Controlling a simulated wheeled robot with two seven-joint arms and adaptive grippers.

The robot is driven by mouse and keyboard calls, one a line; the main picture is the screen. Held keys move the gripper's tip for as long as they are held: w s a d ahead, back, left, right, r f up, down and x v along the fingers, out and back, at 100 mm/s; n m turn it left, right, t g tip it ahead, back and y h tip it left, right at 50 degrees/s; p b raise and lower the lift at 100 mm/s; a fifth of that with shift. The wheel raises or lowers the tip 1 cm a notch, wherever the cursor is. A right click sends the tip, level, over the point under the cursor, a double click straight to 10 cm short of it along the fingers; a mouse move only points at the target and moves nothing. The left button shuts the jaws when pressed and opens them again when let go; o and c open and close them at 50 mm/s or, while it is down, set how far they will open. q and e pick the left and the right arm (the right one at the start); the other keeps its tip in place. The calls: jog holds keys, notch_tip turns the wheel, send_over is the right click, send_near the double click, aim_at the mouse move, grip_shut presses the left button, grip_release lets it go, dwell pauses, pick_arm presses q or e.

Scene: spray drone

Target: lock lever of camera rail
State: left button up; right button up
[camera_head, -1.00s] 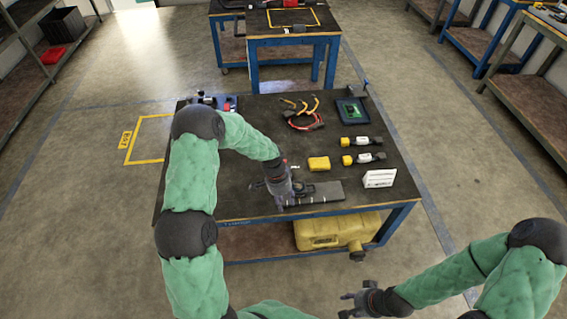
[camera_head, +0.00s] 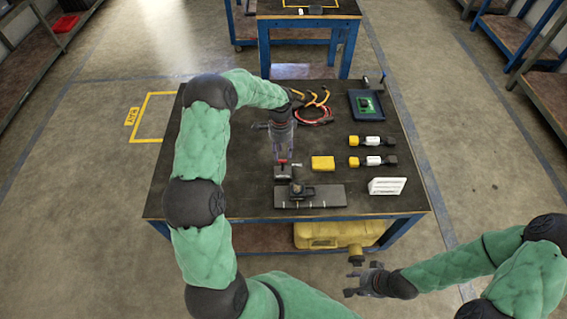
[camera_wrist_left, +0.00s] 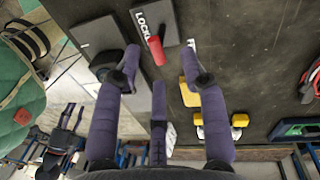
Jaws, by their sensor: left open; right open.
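The camera rail is a flat grey plate (camera_head: 325,198) near the table's front edge, with a small dark mount (camera_head: 301,190) on it. Behind it sits a dark block (camera_head: 284,174) with a red lever. In the left wrist view the block (camera_wrist_left: 168,22) bears "LOCK" lettering, and the red lever (camera_wrist_left: 156,50) points down in the picture. My left gripper (camera_head: 282,153) is open and empty, its fingers spread either side of the lever; whether they touch it I cannot tell. My right gripper (camera_head: 357,284) is open and empty, in front of the table.
A yellow case (camera_head: 330,234) sits below. The table's left part is bare.

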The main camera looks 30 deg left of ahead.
aim_at(283, 162)
pick_arm(q)
jog(key=f, duration=0.2)
jog(key=f+b, duration=0.1)
jog(key=f, duration=0.3)
jog(key=shift+s+d+f+b, duration=0.35)
jog(key=shift+f+b, duration=0.05)
jog(key=shift+c, duration=0.4)
